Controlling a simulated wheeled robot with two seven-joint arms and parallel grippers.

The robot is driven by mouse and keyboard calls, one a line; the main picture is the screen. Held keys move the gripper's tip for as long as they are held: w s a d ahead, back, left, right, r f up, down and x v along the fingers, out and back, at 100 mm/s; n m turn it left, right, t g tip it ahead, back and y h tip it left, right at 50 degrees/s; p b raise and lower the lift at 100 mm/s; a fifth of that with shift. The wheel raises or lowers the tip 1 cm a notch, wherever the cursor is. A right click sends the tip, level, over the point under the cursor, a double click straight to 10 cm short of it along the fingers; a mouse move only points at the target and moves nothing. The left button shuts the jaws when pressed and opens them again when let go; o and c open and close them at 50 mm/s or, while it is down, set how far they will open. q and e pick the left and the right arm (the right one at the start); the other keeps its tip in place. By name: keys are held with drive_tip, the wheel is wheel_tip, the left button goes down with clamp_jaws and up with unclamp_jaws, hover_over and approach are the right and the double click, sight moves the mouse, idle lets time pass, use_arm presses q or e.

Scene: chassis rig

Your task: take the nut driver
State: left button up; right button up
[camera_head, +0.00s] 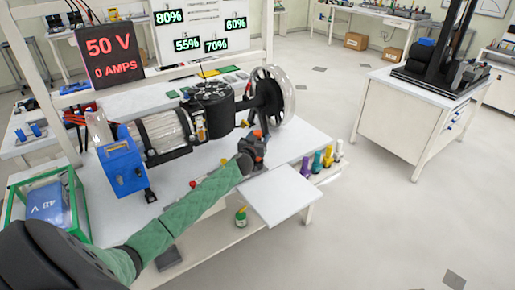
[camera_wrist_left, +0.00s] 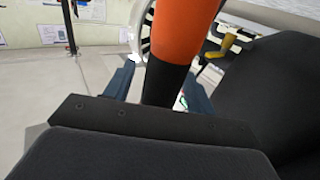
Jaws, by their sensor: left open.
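An orange and black handle, apparently the nut driver (camera_wrist_left: 180,38), rises between the two fingers of my left gripper (camera_wrist_left: 160,88) in the left wrist view. The fingers are apart, one on each side of the handle, with visible gaps, and do not appear closed on it. In the head view my left gripper (camera_head: 257,145) is at the table's right part, below the wheel, with a small orange patch at it. The handle's lower end is hidden by the gripper body. My right gripper is not in view.
A large motor assembly (camera_head: 165,133) with a wheel (camera_head: 284,92) stands behind the gripper on the white table. Purple (camera_head: 305,167), yellow (camera_head: 317,161) and blue (camera_head: 328,156) handled tools stand along the right edge. A white panel (camera_head: 277,195) juts out in front.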

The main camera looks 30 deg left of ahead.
use_arm(q)
drive_tip(key=shift+w, duration=0.2)
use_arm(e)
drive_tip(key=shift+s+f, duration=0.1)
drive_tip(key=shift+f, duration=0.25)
use_arm(q)
clamp_jaws()
drive_tip(key=shift+r, duration=0.1)
